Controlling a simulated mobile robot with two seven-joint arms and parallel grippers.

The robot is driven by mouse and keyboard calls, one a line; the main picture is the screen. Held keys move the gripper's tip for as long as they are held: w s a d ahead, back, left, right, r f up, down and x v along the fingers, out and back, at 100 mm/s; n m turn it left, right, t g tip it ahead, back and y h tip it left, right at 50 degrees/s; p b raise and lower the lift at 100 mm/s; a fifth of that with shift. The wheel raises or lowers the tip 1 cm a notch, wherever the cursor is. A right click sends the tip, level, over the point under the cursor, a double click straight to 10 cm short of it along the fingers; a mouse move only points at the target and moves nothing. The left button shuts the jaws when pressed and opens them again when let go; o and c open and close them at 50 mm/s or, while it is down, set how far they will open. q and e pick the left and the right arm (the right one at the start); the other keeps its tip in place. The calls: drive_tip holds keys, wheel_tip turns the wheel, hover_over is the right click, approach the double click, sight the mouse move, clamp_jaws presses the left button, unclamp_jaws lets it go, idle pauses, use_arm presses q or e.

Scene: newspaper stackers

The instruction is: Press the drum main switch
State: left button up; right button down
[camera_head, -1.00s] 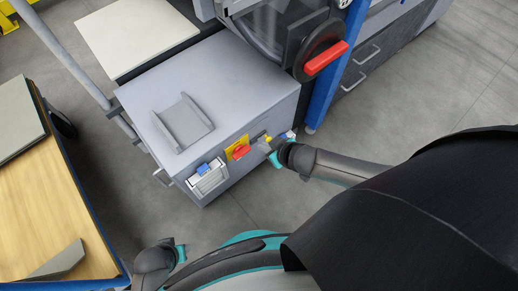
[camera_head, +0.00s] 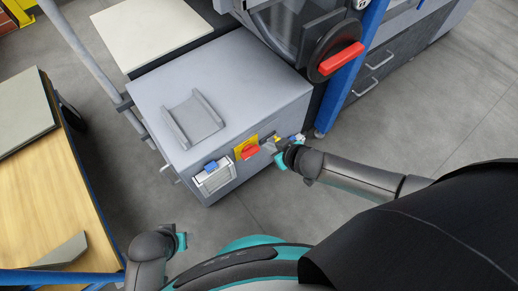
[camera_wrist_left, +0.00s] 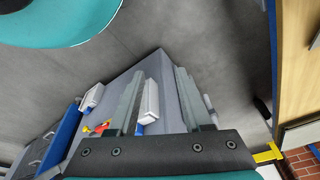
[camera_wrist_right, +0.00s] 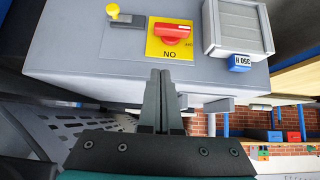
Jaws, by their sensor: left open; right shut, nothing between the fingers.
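A red rotary switch on a yellow plate (camera_head: 249,152) sits on the front face of the grey cabinet (camera_head: 225,75); I take it for the drum main switch. In the right wrist view the red handle (camera_wrist_right: 172,33) lies across its plate, above the fingertips. My right gripper (camera_head: 270,146) is shut and empty, just right of the switch in the head view. In the right wrist view its fingertips (camera_wrist_right: 160,73) are close together below the plate; I cannot tell whether they touch anything. My left gripper (camera_head: 181,241) is open and empty, away from the cabinet; its fingers also show in the left wrist view (camera_wrist_left: 158,85).
A yellow knob (camera_wrist_right: 113,10) is beside the switch, and a white box with a blue tag (camera_wrist_right: 238,30) is on its other side. A large black wheel with a red handle (camera_head: 340,60) stands right of the cabinet. A wooden table (camera_head: 35,200) is at left.

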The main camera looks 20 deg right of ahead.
use_arm(q)
wheel_tip(320, 180, up, 11)
drive_tip(key=w+t+b, duration=0.2)
drive_tip(key=w+b, duration=0.1)
drive_tip(key=b, duration=0.2)
use_arm(e)
hover_over(254, 147)
drive_tip(key=s, duration=0.3)
wheel_tip(254, 147, down, 6)
use_arm(q)
drive_tip(key=w+d+t+h+b, duration=0.2)
drive_tip(key=w+d+t+b, duration=0.1)
drive_tip(key=d, duration=0.2)
drive_tip(key=shift+w+r+t, duration=0.3)
drive_tip(key=shift+w+r, duration=0.05)
drive_tip(key=shift+r, duration=0.05)
use_arm(e)
drive_tip(key=shift+w+d+f, duration=0.1)
drive_tip(key=shift+d+f, duration=0.15)
drive_tip(key=shift+f, duration=0.7)
drive_tip(key=shift+d+f, duration=0.25)
drive_tip(key=shift+f, duration=0.65)
use_arm(q)
drive_tip(key=shift+a, duration=0.1)
